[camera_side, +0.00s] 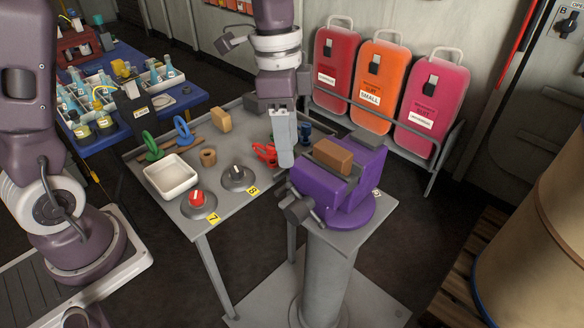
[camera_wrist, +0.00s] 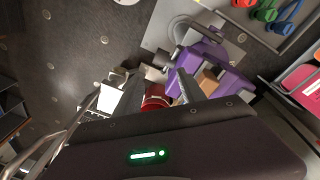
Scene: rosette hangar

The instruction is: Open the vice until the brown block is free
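A purple vice (camera_side: 345,195) stands on a grey pedestal at the right of the bench, and it shows in the upper right of the wrist view (camera_wrist: 223,52). The brown block (camera_side: 333,156) sits between its jaws near the top; it also shows in the wrist view (camera_wrist: 207,80), partly hidden by a finger. The vice's grey handle (camera_side: 298,208) is at its front left end. My gripper (camera_side: 284,158) points down just left of the vice, apart from the block and handle. Its fingers look parted in the wrist view (camera_wrist: 160,88), with no block between them.
Suit cases (camera_side: 382,85) stand behind the vice. A large barrel (camera_side: 535,235) is at the right.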

